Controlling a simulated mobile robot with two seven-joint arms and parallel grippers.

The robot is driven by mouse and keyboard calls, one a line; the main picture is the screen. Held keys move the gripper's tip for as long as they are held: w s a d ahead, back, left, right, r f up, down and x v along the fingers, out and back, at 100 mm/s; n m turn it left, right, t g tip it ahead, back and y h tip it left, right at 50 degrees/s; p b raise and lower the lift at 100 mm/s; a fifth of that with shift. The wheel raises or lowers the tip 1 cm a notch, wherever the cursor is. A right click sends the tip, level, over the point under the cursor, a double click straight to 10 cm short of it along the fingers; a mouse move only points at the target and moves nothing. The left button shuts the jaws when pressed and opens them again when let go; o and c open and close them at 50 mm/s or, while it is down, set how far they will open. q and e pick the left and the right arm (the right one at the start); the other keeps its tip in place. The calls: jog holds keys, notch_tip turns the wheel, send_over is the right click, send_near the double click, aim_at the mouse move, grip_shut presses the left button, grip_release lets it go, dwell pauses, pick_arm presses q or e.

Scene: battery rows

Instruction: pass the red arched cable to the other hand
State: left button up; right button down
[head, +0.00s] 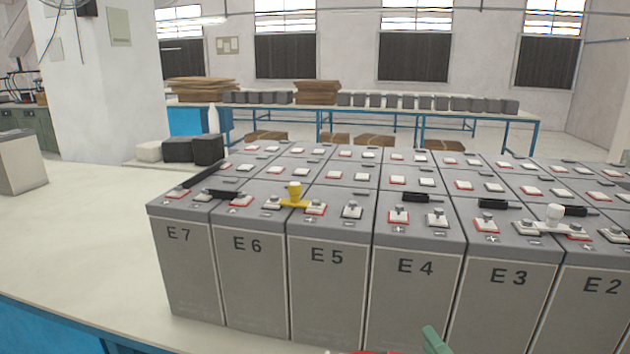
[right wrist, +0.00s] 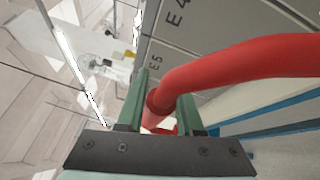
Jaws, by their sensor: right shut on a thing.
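The red arched cable (right wrist: 235,68) is a thick red tube. In the right wrist view it curves from between my right gripper's green fingers up and off to the right. My right gripper (right wrist: 163,88) is shut on the cable near one end. In the head view only a green fingertip (head: 435,342) of it shows at the bottom edge, with a sliver of the red cable (head: 365,352) to its left. They are in front of the battery row. The cable's far end is outside the view. My left gripper is not in view.
Rows of grey batteries (head: 330,285) labelled E2 to E7 stand close ahead on a pale bench (head: 90,240). A yellow-knobbed connector (head: 294,195) and a white-knobbed one (head: 553,217) sit on top. Black links lie on some terminals. The bench's left part is clear.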

jog(key=shift+s+d+f+m+t+h, duration=0.15)
jog(key=shift+s+d+f+m+h, duration=0.3)
jog(key=shift+f+h, duration=0.4)
jog(key=shift+s+d+f+m+t+h, duration=0.25)
jog(key=shift+s+f+m+h, duration=0.3)
jog(key=shift+f+h, duration=0.3)
jog(key=shift+s+d+f+m+t+h, duration=0.1)
jog(key=shift+s+d+f+m+h, duration=0.3)
jog(key=shift+f+m+h, duration=0.4)
jog(key=shift+w+r+n, duration=0.1)
jog(key=shift+n, duration=0.2)
